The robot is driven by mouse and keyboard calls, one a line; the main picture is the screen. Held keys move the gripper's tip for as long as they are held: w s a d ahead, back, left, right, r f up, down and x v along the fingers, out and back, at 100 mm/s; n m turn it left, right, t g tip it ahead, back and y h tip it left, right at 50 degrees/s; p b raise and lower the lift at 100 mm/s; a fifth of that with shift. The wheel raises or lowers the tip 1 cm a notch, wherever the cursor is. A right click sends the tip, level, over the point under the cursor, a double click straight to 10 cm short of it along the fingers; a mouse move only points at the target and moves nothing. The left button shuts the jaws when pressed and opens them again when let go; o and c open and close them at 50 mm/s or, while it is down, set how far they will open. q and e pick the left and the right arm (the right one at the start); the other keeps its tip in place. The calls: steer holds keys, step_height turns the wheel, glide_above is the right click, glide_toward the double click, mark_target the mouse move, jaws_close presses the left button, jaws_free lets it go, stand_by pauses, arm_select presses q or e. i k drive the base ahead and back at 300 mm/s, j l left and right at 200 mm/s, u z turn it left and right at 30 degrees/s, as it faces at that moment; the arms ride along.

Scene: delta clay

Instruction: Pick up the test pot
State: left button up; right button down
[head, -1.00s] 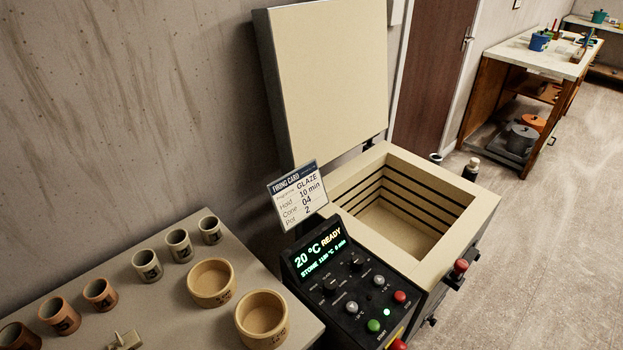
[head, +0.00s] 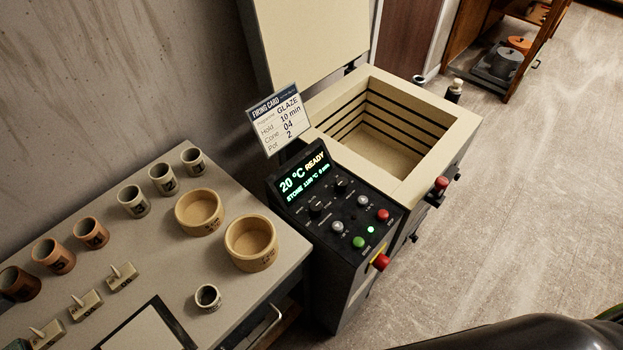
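Pots stand in a row along the back of the grey worktable (head: 235,310). Three are pale grey: one at the far end (head: 193,160), a second beside it (head: 163,179), and a third (head: 133,201). The others are reddish brown: one (head: 92,234), another (head: 54,256), and a darker one (head: 18,284). Dark numerals mark their sides; the middle grey one looks like a 2, but it is small. A small pale cup with a dark inside (head: 208,297) stands apart near the front edge. The firing card (head: 278,121) reads GLAZE, 10 min, cone 04, pot 2. Neither gripper is in view.
Two round tan dishes (head: 200,212) (head: 251,243) stand right of the row. Several small cone plaques (head: 122,277) and a black-bordered white sheet (head: 150,332) lie in front. The kiln (head: 440,120) is open and empty, its panel (head: 340,205) reading 20 °C READY.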

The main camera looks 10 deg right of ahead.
mark_target(208, 299)
steer(key=u, duration=0.75)
steer(key=k+j, duration=0.05)
